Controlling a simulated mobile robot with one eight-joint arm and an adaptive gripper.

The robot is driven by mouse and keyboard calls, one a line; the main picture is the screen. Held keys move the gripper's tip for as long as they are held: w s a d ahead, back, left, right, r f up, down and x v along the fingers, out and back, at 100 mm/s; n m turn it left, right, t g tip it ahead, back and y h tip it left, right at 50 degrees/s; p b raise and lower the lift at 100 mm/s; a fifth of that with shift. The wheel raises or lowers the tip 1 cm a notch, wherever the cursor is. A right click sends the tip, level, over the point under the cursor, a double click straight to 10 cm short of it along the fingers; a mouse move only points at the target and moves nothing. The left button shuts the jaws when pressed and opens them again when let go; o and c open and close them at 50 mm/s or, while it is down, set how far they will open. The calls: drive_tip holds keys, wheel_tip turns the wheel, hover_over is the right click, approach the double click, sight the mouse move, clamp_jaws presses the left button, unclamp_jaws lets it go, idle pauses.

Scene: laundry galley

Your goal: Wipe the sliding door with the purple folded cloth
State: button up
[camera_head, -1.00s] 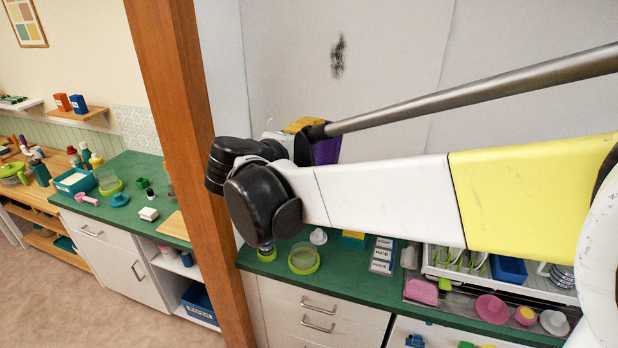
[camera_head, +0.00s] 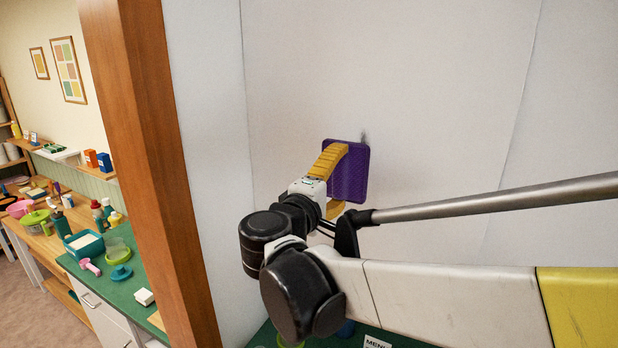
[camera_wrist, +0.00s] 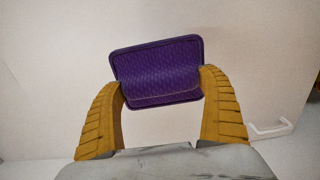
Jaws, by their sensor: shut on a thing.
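The purple folded cloth (camera_head: 352,178) is held upright, flat against or very close to the pale sliding door (camera_head: 430,100); contact cannot be told for sure. My gripper (camera_head: 338,182) has its yellow fingers shut on it. In the wrist view the cloth (camera_wrist: 155,68) sits between the two fingertips (camera_wrist: 161,82), gripped at its left and right edges, a little tilted. A faint dark smudge (camera_head: 364,137) on the door shows just above the cloth's upper right edge; any part of it behind the cloth is hidden.
A wooden post (camera_head: 145,170) stands left of the door. A green counter (camera_head: 125,290) with small items lies beyond it, and another counter is mostly hidden below my arm. A white handle (camera_wrist: 272,130) shows at lower right in the wrist view. The door to the right is clear.

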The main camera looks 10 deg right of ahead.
drive_tip(key=shift+s+a, duration=0.25)
drive_tip(key=shift+s, duration=0.15)
drive_tip(key=shift+b+x, duration=0.55)
drive_tip(key=shift+x, duration=3.15)
drive_tip(key=o, duration=0.6)
drive_tip(key=c, duration=0.6)
